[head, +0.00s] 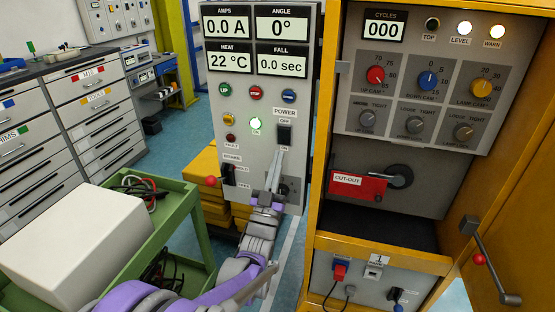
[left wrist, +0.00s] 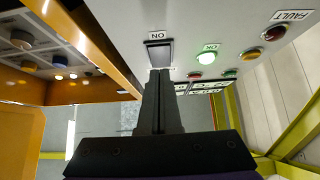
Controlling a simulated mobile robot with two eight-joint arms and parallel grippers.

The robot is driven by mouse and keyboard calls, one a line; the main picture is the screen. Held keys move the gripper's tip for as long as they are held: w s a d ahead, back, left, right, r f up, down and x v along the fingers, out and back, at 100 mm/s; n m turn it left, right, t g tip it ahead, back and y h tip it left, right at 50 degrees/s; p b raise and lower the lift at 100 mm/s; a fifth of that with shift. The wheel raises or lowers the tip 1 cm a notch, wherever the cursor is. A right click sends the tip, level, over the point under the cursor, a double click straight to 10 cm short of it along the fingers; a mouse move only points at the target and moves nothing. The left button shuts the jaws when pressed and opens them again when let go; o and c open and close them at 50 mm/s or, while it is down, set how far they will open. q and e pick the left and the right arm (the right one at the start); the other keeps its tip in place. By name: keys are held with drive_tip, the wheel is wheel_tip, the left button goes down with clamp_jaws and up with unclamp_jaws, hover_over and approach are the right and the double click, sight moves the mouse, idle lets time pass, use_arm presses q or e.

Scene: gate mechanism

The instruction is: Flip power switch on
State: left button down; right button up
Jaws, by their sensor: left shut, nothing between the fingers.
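The power switch (head: 284,134) is a black rocker on the grey control panel, with OFF labelled above it and ON below. In the left wrist view the switch (left wrist: 159,53) appears upside down, with the ON label (left wrist: 157,35) above it. My left gripper (head: 279,154) is shut and empty, its fingers pointing up at the switch's lower end. In the left wrist view the closed fingertips (left wrist: 160,74) overlap the near edge of the switch; I cannot tell whether they touch. A green OK lamp (head: 256,124) beside the switch is lit. My right gripper is not in view.
The panel displays (head: 256,40) read 0.0 A, 0°, 22 °C and 0.0 sec. A red-knobbed lever (head: 211,181) sits at the panel's lower left. A yellow cabinet (head: 385,241) stands close on the right. A green cart (head: 190,199) with a white box is at lower left.

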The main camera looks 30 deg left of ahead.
use_arm(q)
drive_tip(key=w+f+b+v, duration=0.1)
drive_tip(key=v, duration=0.9)
drive_tip(key=shift+s, duration=0.15)
